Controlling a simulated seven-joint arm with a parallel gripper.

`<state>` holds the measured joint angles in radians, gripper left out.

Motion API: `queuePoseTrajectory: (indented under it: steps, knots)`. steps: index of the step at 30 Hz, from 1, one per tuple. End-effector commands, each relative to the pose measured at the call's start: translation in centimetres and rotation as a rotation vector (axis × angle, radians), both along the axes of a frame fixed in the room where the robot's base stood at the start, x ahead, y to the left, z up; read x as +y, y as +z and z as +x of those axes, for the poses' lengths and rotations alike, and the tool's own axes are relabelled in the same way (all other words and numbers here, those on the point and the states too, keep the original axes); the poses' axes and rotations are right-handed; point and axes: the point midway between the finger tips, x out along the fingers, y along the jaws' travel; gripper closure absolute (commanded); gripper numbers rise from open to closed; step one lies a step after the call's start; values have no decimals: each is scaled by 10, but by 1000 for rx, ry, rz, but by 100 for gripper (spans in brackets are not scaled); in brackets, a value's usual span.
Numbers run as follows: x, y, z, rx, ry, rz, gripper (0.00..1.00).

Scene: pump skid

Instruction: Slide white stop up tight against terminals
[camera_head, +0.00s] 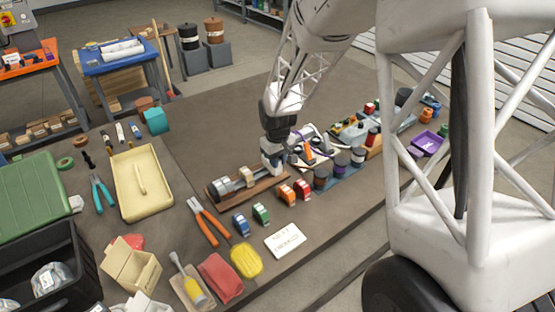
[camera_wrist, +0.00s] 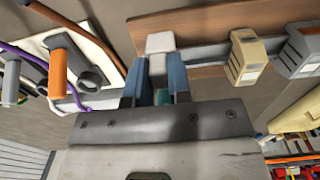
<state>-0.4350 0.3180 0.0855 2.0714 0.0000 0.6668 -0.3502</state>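The white stop (camera_wrist: 159,44) sits on the metal rail (camera_wrist: 205,53) in the wrist view. My gripper (camera_wrist: 159,78) has its two blue fingers on either side of the stop, with no clear gap; the stop's lower part is partly hidden between them. A beige terminal block (camera_wrist: 245,56) stands on the rail to the right, with bare rail between it and the stop. A grey terminal block (camera_wrist: 299,52) is beyond it. In the head view my gripper (camera_head: 272,160) is low at the rail's right end; the beige block (camera_head: 247,177) and grey blocks (camera_head: 222,187) lie to its left.
The rail is on a brown wooden board (camera_head: 262,187). Right of my gripper is a panel with an orange-handled part (camera_head: 308,151) and a purple cable. Red (camera_head: 302,188), green (camera_head: 261,213) and blue (camera_head: 241,224) pieces stand in front, near orange-handled pliers (camera_head: 203,222).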

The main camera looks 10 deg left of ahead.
Motion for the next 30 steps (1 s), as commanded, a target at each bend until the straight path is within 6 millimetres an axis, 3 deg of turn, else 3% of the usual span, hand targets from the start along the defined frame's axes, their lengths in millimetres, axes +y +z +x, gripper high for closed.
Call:
queuePoseTrajectory:
  steps: [1,3,11,22,30]
  knots:
    - [0,0,0,0,0,0,91]
    - [0,0,0,0,0,0,100]
    - [1,0,-1,0,0,0,100]
    - [26,1,-26,-1,2,1,100]
    - [28,1,-27,-1,0,1,100]
